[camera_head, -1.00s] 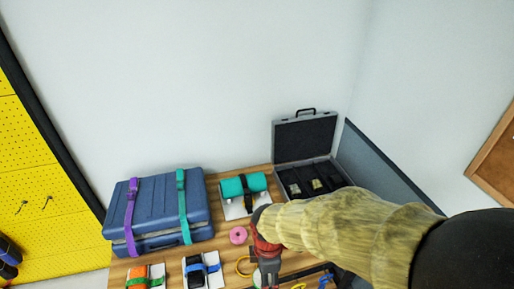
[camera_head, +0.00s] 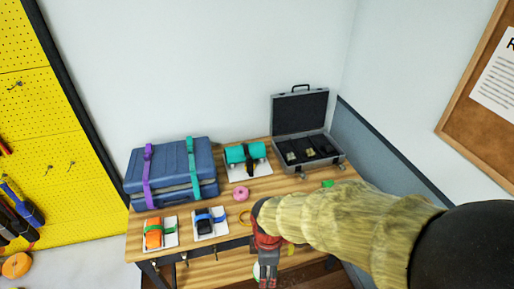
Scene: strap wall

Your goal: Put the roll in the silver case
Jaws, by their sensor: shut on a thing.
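The silver case (camera_head: 308,162) stands open at the back right of the table, lid up, with a dark divided inside that holds a few small pale items. My gripper (camera_head: 268,278) hangs at the table's front edge at the bottom of the view, pointing down. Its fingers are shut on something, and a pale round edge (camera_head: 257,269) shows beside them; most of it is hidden. A pink ring-shaped roll (camera_head: 241,193) lies on the table in front of a teal roll (camera_head: 240,154), which sits on a white card with a black strap.
A blue case (camera_head: 170,172) with purple and teal straps stands at the back left. Orange (camera_head: 153,236) and dark blue (camera_head: 204,224) strapped bundles lie on white cards in front. A green item (camera_head: 328,184) lies near the silver case. A grey panel borders the right side.

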